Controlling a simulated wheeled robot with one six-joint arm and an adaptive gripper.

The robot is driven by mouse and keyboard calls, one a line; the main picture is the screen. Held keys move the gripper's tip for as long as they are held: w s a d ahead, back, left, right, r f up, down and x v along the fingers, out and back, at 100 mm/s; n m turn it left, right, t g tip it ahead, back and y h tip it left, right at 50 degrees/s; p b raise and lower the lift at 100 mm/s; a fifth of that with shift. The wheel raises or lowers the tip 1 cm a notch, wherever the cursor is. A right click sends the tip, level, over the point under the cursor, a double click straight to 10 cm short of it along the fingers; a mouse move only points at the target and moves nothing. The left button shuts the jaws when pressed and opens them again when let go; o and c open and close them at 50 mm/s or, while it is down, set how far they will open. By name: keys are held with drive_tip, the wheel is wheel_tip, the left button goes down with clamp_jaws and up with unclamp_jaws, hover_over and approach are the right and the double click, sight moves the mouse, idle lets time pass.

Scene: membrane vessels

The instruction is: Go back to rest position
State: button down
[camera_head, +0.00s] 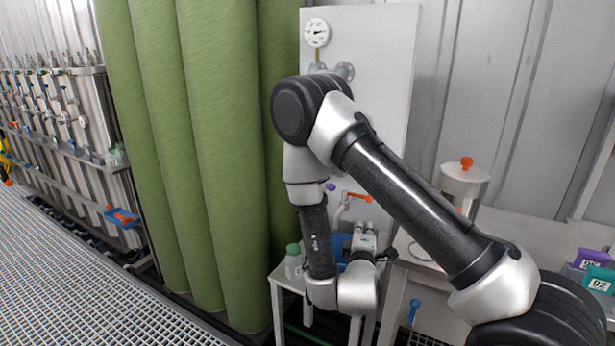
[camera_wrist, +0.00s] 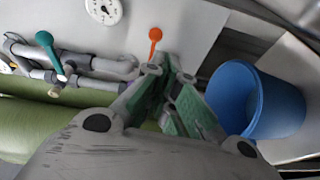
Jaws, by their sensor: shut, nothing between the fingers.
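My gripper (camera_head: 364,240) is low in front of the pale panel (camera_head: 376,120), below an orange-handled valve (camera_head: 360,197). In the wrist view the green-padded fingers (camera_wrist: 172,72) are shut with nothing held. They point toward the orange handle (camera_wrist: 155,40), which stands just beyond the fingertips; whether they touch it is unclear.
A white bottle with a green cap (camera_head: 293,262) stands on the small table left of my forearm. Tall green membrane vessels (camera_head: 215,130) rise at left. A metal pot (camera_head: 465,185) and purple box (camera_head: 592,258) are at right. Grated floor (camera_head: 70,270) is clear at left.

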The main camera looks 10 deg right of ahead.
drive_tip(key=s+a+f+m+g+y, duration=0.2)
drive_tip(key=s+a+f+m+g, duration=0.15)
drive_tip(key=f+g, duration=0.35)
drive_tip(key=s+a+f+m+g+y, duration=0.25)
drive_tip(key=s+f+g, duration=0.2)
drive_tip(key=f, duration=0.45)
drive_tip(key=s+r+m+g+y, duration=0.25)
drive_tip(key=s+r+g, duration=0.35)
drive_tip(key=r, duration=0.4)
drive_tip(key=s+d+r+m+t, duration=0.1)
drive_tip(key=s+d+r, duration=0.3)
drive_tip(key=r, duration=0.6)
drive_tip(key=s+d+r+m+t, duration=0.2)
drive_tip(key=s+d+r, duration=0.2)
drive_tip(key=d+r, duration=0.3)
drive_tip(key=s+d+r+m+t+h, duration=0.1)
drive_tip(key=s+d+r, duration=0.3)
drive_tip(key=r, duration=0.9)
drive_tip(key=d+m+t, duration=0.1)
drive_tip(key=d, duration=0.1)
drive_tip(key=shift+s+d, duration=0.35)
drive_tip(key=shift+s, duration=0.05)
